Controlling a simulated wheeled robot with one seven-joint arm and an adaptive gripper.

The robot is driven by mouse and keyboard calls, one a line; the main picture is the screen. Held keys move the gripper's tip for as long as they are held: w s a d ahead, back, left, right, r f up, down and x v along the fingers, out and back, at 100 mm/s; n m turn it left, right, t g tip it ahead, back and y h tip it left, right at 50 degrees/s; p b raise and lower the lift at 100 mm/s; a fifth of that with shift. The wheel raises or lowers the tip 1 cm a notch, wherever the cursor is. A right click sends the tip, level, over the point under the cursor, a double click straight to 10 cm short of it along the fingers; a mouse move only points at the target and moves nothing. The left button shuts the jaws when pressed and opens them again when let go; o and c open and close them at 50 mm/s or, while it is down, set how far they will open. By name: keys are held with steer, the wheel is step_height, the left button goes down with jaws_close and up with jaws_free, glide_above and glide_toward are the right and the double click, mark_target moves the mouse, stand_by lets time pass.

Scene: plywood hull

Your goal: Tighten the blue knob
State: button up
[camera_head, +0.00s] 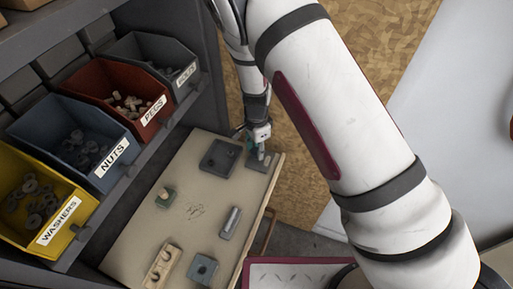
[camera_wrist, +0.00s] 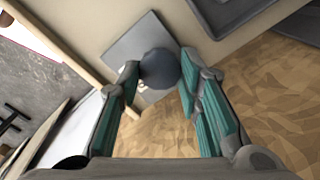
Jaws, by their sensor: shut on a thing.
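The blue knob (camera_wrist: 159,69) shows in the wrist view as a round, dark blue-grey cap above a grey plate (camera_wrist: 125,47). My gripper (camera_wrist: 160,78) has its two teal-padded fingers on either side of the knob, shut on it. In the head view my gripper (camera_head: 259,146) reaches down at the far right corner of the pale board (camera_head: 190,205), over the small grey plate there. The knob is mostly hidden by the fingers in the head view.
A dark square tray (camera_head: 220,158) sits just left of my gripper. Other fixtures stand on the board, including a grey block with a rod (camera_head: 231,222) and a wooden block (camera_head: 162,266). Bins line the left, among them yellow WASHERS (camera_head: 43,208) and blue NUTS (camera_head: 75,142).

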mark_target(256, 151)
steer(key=shift+r, duration=0.1)
steer(key=o, duration=1.1)
steer(key=shift+o, duration=0.2)
step_height(256, 151, up, 12)
steer(key=shift+r, duration=0.1)
